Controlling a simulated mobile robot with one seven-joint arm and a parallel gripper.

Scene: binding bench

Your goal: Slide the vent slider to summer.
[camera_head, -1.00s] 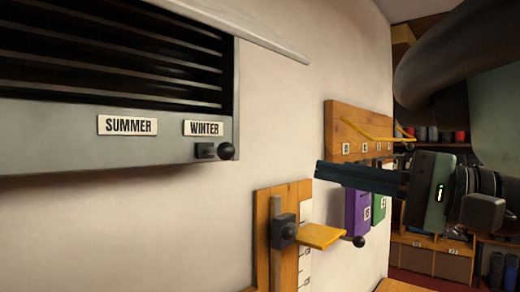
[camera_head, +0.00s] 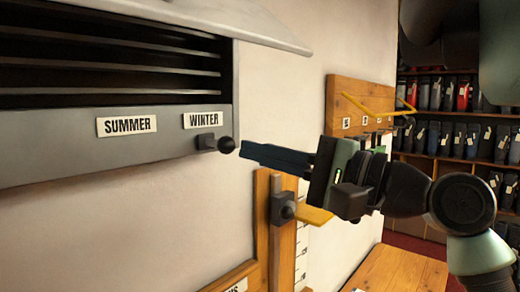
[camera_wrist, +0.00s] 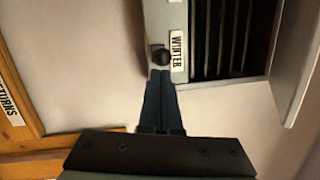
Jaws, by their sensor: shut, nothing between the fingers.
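The vent slider (camera_head: 207,142) is a dark block with a round black knob (camera_head: 226,145) on the grey vent frame (camera_head: 60,155). It sits under the WINTER label (camera_head: 203,119), at the right end. The SUMMER label (camera_head: 127,125) is to its left. My gripper (camera_head: 243,153) is shut and empty, its dark blue fingers pointing left with the tips close to the right of the knob. In the wrist view the knob (camera_wrist: 162,57) lies just beyond the fingertips (camera_wrist: 160,73). I cannot tell whether they touch.
A wooden peg rail (camera_head: 345,98) with a yellow bar is on the wall behind. Shelves of binders (camera_head: 465,140) stand at the right.

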